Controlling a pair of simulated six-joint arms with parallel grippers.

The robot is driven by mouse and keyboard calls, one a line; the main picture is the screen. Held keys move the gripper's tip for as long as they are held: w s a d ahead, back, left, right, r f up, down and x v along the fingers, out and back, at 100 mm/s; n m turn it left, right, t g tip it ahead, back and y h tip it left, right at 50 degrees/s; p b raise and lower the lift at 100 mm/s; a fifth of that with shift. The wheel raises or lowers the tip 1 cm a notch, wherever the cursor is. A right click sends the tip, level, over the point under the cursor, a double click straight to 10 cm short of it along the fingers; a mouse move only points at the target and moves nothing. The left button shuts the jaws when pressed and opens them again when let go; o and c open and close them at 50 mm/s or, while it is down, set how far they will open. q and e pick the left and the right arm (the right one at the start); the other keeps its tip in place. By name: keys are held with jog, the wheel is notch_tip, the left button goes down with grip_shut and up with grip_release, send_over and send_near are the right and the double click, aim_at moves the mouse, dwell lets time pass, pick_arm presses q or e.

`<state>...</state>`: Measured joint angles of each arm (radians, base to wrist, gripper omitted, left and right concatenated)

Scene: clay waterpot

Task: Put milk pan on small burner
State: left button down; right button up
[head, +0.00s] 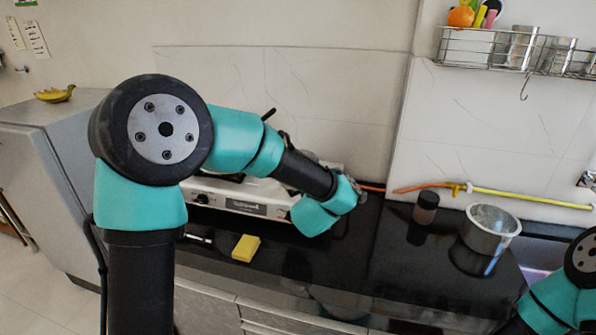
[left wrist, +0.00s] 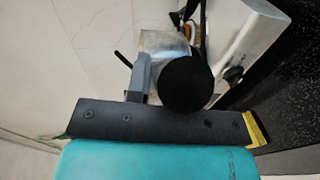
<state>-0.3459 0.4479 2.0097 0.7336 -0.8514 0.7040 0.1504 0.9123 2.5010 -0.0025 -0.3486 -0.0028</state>
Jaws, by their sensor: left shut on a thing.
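My left arm reaches across the stove in the head view, and its gripper is hidden behind its own links there. In the left wrist view my left gripper (left wrist: 158,82) is shut on a black, round-ended handle (left wrist: 188,86). A shiny metal body behind it, partly hidden, looks like the milk pan (left wrist: 165,43). The white gas stove (head: 240,203) stands against the back wall, mostly covered by my arm. Its front and a knob also show in the left wrist view (left wrist: 255,48). The small burner cannot be made out. My right gripper is outside the picture.
A yellow sponge (head: 245,248) lies on the black counter (head: 330,262) in front of the stove. A metal pot (head: 491,230) and a dark jar (head: 427,207) stand at the right. A wire rack (head: 500,48) hangs above. The counter's middle is clear.

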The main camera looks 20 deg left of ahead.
pick_arm(q)
jog(key=shift+w, duration=0.15)
jog(key=a+r+x, duration=0.2)
jog(key=x, duration=1.3)
jog(key=shift+w, duration=0.4)
jog(key=shift+f, duration=0.1)
jog(key=shift+f, duration=1.9)
jog(key=c, duration=1)
grip_release()
